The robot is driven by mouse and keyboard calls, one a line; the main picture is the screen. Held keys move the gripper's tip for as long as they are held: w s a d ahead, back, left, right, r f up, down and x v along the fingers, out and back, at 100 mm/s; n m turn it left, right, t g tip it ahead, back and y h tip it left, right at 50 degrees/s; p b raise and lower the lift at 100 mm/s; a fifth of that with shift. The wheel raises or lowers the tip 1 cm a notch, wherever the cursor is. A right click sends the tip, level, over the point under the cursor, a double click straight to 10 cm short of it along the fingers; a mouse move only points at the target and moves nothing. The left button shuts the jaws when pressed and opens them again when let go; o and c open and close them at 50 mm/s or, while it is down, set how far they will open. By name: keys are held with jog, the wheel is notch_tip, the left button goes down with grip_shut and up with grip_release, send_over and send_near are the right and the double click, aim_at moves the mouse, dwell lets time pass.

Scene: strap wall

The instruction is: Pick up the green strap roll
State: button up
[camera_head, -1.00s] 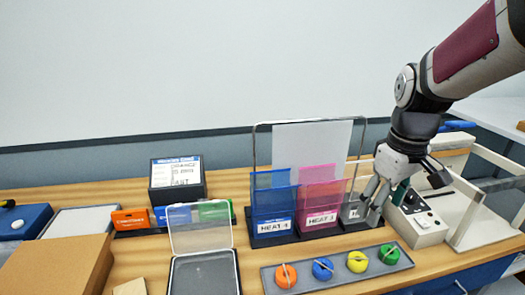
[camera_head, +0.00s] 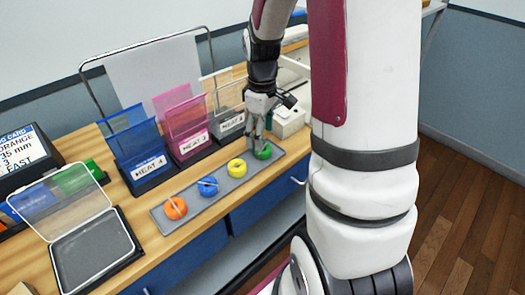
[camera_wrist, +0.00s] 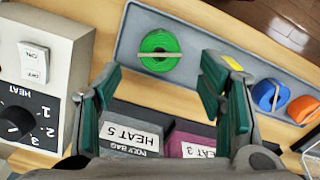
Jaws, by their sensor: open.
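The green strap roll (camera_head: 263,154) sits at the right end of a grey tray (camera_head: 214,193) in the head view. In the wrist view the green roll (camera_wrist: 159,42) lies flat on the tray, a ring with a strap across its middle. My gripper (camera_head: 257,135) is right above and close to the roll. In the wrist view the open fingers of my gripper (camera_wrist: 161,65) stand apart with nothing between them, and the roll shows beyond their tips. I cannot tell how large the gap is.
Yellow (camera_head: 237,166), blue (camera_head: 208,186) and orange (camera_head: 175,208) rolls share the tray. Labelled holders, blue (camera_head: 140,150), pink (camera_head: 185,125) and grey (camera_head: 229,120), stand behind it. A control box (camera_wrist: 45,85) is beside the tray. An open clear-lidded case (camera_head: 90,250) lies left.

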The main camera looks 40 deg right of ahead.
aim_at(263, 152)
jog(key=shift+s+f, duration=0.1)
jog(key=shift+f, duration=2.55)
jog(key=c, duration=1.2)
